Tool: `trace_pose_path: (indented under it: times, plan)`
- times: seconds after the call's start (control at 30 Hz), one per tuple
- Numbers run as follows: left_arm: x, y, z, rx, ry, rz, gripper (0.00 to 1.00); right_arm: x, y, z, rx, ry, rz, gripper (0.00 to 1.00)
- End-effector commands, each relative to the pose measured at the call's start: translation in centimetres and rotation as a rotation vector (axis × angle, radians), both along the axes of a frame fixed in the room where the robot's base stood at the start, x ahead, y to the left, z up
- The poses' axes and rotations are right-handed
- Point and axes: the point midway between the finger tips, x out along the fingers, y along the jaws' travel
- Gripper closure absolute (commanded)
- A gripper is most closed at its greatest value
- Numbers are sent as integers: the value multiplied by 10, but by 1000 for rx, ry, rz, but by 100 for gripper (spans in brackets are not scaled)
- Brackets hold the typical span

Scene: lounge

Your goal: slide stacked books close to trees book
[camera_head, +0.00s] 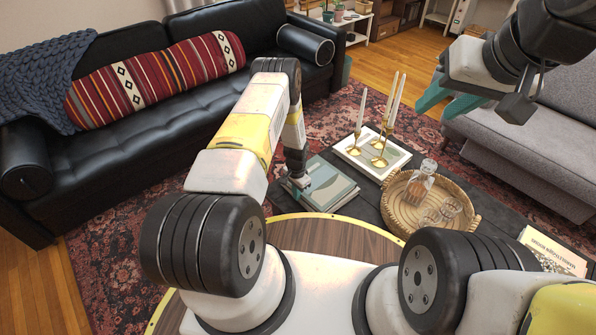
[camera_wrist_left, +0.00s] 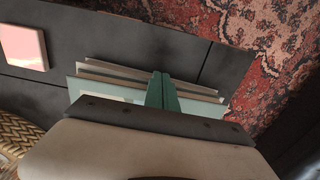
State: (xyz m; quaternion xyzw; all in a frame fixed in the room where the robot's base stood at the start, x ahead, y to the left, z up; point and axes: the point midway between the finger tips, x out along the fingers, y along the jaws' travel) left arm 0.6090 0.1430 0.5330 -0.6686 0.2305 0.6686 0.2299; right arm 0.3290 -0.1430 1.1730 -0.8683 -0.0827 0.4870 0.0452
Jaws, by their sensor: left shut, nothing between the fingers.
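A stack of books (camera_head: 335,192) with a grey-green cover on top lies on the dark table, left of the basket. My left gripper (camera_head: 298,182) is shut and empty at the left edge of this stack. In the left wrist view its green fingers (camera_wrist_left: 162,92) are together over the stacked books (camera_wrist_left: 100,88); I cannot tell if they touch. A light-coloured book (camera_head: 352,158) lies behind the stack under brass candlesticks. Another book (camera_head: 550,252) with printed lettering lies at the right; I cannot tell which is the trees book. My right gripper (camera_head: 445,100) is open and empty, raised high.
A round wicker basket (camera_head: 470,222) with a glass decanter (camera_head: 420,185) and glasses stands right of the stack. Brass candlesticks (camera_head: 379,160) with tall candles stand behind. A black sofa (camera_head: 130,140) is at left, a grey sofa (camera_head: 540,150) at right.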

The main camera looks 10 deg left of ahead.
Motion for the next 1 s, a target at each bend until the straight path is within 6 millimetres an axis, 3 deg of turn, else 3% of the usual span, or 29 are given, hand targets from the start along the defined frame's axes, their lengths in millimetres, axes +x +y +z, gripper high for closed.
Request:
trace_pose_path:
  times: [0.2,0.43,1.0]
  plan:
    - [36,-27,0,-1,-7,-2,100,0,0,0,0,-1,0,64]
    - [62,-48,1,-2,-6,0,100,0,0,0,0,0,0,64]
    - [65,-49,2,-1,-4,1,100,0,0,0,0,0,0,64]
